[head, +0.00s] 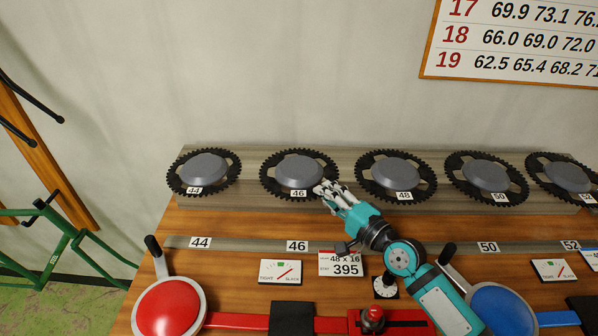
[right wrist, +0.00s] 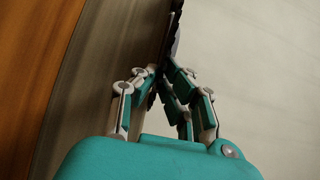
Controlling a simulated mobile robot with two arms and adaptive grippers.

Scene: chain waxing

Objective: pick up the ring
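Several black toothed rings rest on grey round holders along a ledge at the wall. The ring at label 46 (head: 270,190) lies flat around its holder, level with its neighbours. My right gripper (head: 324,188) reaches in from the lower right, its fingertips at this ring's lower right edge. In the right wrist view the fingers (right wrist: 163,75) come together about a thin dark edge (right wrist: 176,32), which seems to be the ring's rim. The fingertips themselves are partly hidden. My left gripper is not in view.
The ring at label 48 (head: 428,189) lies close to the right of my gripper. A red disc (head: 168,308) and a blue disc (head: 500,312) with handles stand at the bench front. Several small signs, one reading 395 (head: 346,268), stand between them.

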